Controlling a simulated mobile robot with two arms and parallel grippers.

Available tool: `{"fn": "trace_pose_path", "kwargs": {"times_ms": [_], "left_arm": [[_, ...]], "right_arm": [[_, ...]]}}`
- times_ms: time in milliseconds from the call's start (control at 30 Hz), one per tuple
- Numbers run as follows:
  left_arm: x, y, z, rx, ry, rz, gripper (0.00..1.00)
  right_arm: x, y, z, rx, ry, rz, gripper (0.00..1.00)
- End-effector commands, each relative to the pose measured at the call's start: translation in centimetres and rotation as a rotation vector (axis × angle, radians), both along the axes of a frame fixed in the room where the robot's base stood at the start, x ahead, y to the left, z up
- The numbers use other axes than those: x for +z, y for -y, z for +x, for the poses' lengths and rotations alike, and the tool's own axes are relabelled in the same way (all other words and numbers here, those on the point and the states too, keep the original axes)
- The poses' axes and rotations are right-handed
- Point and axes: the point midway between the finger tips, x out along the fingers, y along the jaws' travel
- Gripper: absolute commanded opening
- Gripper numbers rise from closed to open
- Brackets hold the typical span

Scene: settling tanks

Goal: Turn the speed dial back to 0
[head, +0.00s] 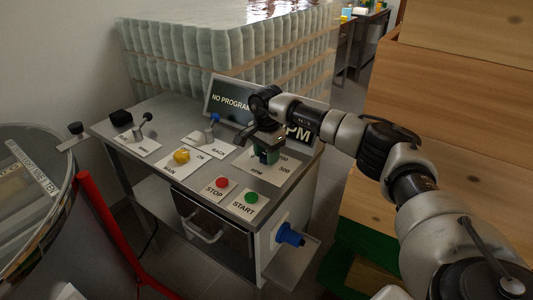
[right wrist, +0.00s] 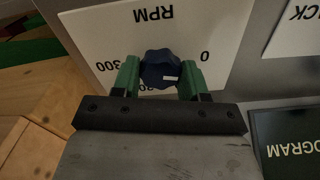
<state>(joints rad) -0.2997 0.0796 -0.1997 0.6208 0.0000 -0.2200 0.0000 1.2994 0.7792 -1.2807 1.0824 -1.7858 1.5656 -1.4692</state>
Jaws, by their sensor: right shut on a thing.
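The speed dial (right wrist: 158,70) is a dark blue lobed knob on a white plate (right wrist: 100,28) marked RPM, with 0 and 300 readable in the right wrist view. A small white mark shows on the knob's lower right, in that view below the 0. My right gripper (head: 266,153) is over the RPM plate, its green fingers on either side of the dial and shut on it. My left gripper is not in view.
The panel also holds a yellow knob (head: 181,155), a red STOP button (head: 222,182), a green START button (head: 251,197) and a blue-topped lever (head: 214,119). A display (head: 232,101) stands behind. Wooden crates (head: 440,100) stand close on the right.

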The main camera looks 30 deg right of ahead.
Motion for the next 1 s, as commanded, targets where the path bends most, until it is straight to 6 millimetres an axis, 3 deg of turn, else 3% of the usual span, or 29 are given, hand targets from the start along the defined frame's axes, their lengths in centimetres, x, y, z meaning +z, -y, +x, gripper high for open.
{"fn": "trace_pose_path", "kwargs": {"times_ms": [400, 967, 1000], "left_arm": [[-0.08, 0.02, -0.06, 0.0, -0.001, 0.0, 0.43], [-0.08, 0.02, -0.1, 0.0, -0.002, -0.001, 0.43], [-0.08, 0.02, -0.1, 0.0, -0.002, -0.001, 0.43]], "right_arm": [[0.17, -0.06, 0.08, 0.202, 0.005, 0.003, 0.2], [0.16, -0.05, 0.07, 0.236, 0.004, 0.002, 0.2], [0.16, -0.05, 0.07, 0.236, 0.004, 0.002, 0.45]]}}
